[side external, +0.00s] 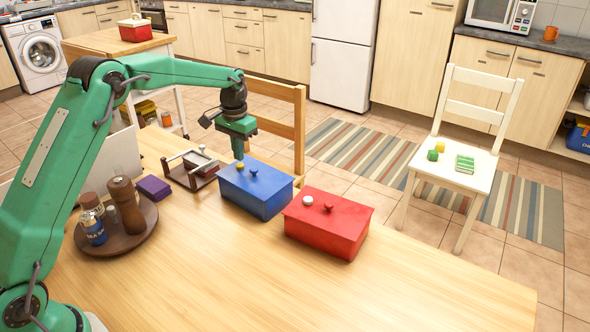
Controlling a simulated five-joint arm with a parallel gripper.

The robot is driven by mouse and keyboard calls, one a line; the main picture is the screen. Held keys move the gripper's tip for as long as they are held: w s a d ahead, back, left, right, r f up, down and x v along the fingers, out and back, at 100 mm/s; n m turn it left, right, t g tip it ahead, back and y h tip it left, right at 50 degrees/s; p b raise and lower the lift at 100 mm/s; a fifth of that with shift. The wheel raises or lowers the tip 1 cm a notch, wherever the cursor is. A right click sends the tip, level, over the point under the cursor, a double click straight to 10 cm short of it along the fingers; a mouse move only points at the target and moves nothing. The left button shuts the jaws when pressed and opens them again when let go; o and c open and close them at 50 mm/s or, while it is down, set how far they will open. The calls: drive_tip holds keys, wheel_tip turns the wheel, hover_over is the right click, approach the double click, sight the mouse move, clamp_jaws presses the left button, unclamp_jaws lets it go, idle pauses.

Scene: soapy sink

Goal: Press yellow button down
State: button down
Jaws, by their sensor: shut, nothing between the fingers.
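The box stands on the wooden table. My gripper (239,156) is shut and empty, pointing down directly over the yellow button. Its tip is at or just above the button; I cannot tell whether they touch. How far down the button sits cannot be made out.
Left are a wooden rack (184,177), a purple block (154,188) and a round tray (146,228) with bottles and a mill. The table's front is clear.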

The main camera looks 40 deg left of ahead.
sight(240, 164)
drive_tip(key=shift+f, duration=0.95)
idle(0.5)
drive_tip(key=shift+r, duration=0.1)
drive_tip(key=shift+r, duration=3.4)
